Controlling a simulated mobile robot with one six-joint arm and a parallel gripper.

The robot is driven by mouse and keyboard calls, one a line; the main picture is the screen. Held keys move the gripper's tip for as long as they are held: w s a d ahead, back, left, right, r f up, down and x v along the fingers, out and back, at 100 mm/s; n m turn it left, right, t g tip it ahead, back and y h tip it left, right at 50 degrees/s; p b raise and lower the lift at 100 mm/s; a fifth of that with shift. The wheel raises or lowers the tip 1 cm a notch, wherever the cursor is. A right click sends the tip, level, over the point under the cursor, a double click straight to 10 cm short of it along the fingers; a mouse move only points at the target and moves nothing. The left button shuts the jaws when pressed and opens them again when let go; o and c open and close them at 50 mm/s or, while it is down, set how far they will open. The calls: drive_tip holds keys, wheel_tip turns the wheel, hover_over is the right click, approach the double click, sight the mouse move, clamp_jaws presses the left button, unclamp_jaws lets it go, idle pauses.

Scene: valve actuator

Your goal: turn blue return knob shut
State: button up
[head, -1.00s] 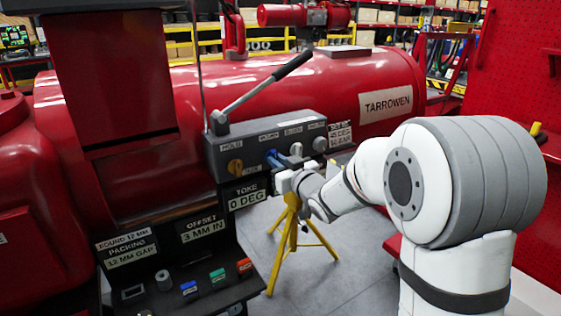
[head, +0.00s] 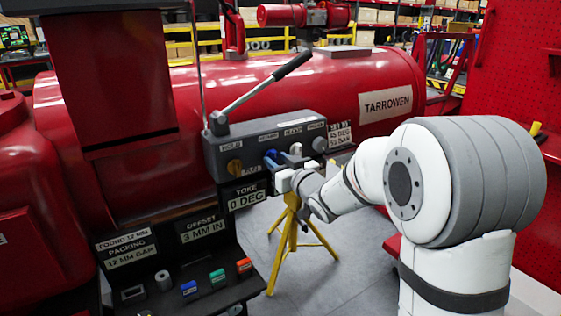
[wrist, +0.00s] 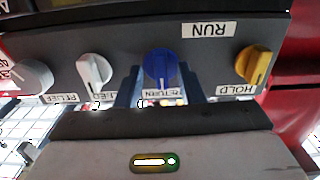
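The blue return knob (wrist: 160,66) is on the front of the grey valve panel (wrist: 221,62). Its grip bar stands about upright in the wrist view, above an upside-down RETURN label. My gripper (wrist: 161,88) is open. One finger is on each side of the knob, with a narrow gap showing on both sides. In the head view, my gripper (head: 283,173) is at the panel's front, and the blue knob (head: 271,155) shows just beyond it. I cannot tell how deep the fingertips reach.
A white knob (wrist: 94,69) and a yellow HOLD knob (wrist: 254,64) flank the blue one. A grey knob (wrist: 33,76) is farther left. A long lever (head: 262,88) rises above the panel. A yellow tripod (head: 291,232) stands below my gripper.

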drive_tip(key=v, duration=0.7)
drive_tip(key=shift+s+d, duration=0.2)
drive_tip(key=shift+s, duration=0.1)
drive_tip(key=s+d+r+m+g+h+p, duration=0.2)
drive_tip(key=s+d+h+p, duration=0.1)
drive_tip(key=d+h+p, duration=0.25)
drive_tip(key=s+d+r+m+g+h+p, duration=0.2)
drive_tip(key=s+d+r+m+h+p, duration=0.15)
drive_tip(key=d, duration=0.25)
drive_tip(key=s+d+r+m+g+h+p, duration=0.1)
drive_tip(key=s+g+p, duration=0.7)
drive_tip(key=s, duration=1.4)
drive_tip(key=shift+d+r+m, duration=0.35)
drive_tip(key=shift+d+r, duration=0.1)
drive_tip(key=shift+d, duration=0.65)
